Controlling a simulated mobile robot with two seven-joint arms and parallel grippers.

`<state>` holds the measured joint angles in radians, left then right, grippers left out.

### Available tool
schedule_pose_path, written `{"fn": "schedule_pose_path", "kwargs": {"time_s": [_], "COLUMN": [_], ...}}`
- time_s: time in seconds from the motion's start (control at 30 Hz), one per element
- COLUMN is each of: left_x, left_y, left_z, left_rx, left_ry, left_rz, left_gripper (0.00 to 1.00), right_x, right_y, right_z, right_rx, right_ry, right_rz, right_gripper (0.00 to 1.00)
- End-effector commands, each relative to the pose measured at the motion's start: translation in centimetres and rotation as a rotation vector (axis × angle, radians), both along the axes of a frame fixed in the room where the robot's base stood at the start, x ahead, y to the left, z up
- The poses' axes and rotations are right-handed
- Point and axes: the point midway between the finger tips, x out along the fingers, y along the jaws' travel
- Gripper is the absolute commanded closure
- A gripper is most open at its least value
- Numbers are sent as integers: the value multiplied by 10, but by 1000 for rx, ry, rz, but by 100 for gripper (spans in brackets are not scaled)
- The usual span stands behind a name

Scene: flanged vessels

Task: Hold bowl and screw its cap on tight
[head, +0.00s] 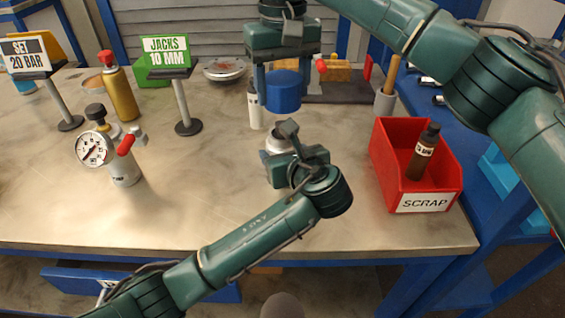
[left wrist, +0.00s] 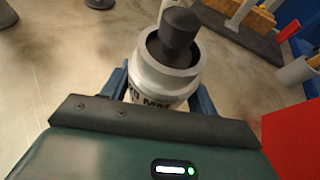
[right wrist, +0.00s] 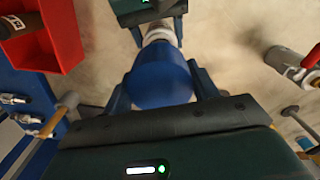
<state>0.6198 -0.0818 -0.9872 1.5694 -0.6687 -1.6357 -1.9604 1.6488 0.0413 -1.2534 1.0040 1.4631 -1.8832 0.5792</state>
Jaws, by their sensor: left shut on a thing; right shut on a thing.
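The bowl (head: 277,144) is a light metal vessel with a flanged rim, upright at the middle of the bench. My left gripper (head: 278,162) is shut around its body. In the left wrist view the bowl (left wrist: 160,80) has lettering, partly hidden, and a dark grey cylinder (left wrist: 180,27) stands up out of its open mouth. My right gripper (head: 283,84) is shut on a blue cap (head: 283,98), held above the bowl with a small gap between. The right wrist view shows the blue cap (right wrist: 158,82) between the fingers, with the bowl's pale rim (right wrist: 160,36) beyond it.
A red SCRAP bin (head: 391,180) with a brown bottle (head: 423,154) stands right of the bowl. A gauge vessel (head: 122,168) and a JACKS sign (head: 167,52) stand left. A white bottle (head: 254,108) is close behind. The bench front left of my arm is clear.

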Motion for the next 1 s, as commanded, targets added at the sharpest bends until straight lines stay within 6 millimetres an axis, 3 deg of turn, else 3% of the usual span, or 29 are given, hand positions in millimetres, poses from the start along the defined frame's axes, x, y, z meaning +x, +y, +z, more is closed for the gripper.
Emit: {"fn": "schedule_pose_path", "kwargs": {"time_s": [0.27, 0.37, 0.7, 1.0], "left_x": [0, 0, 0, 0], "left_y": [0, 0, 0, 0], "left_z": [0, 0, 0, 0], "left_rx": [0, 0, 0, 0], "left_ry": [0, 0, 0, 0], "left_rz": [0, 0, 0, 0], "left_gripper": [82, 82, 82, 82], "right_x": [0, 0, 0, 0], "right_y": [0, 0, 0, 0], "right_z": [0, -5, -48, -50], "right_rx": [0, 0, 1, 0], "right_ry": [0, 1, 0, -1], "right_rz": [0, 0, -1, -1], "right_gripper": [63, 63, 63, 63]}}
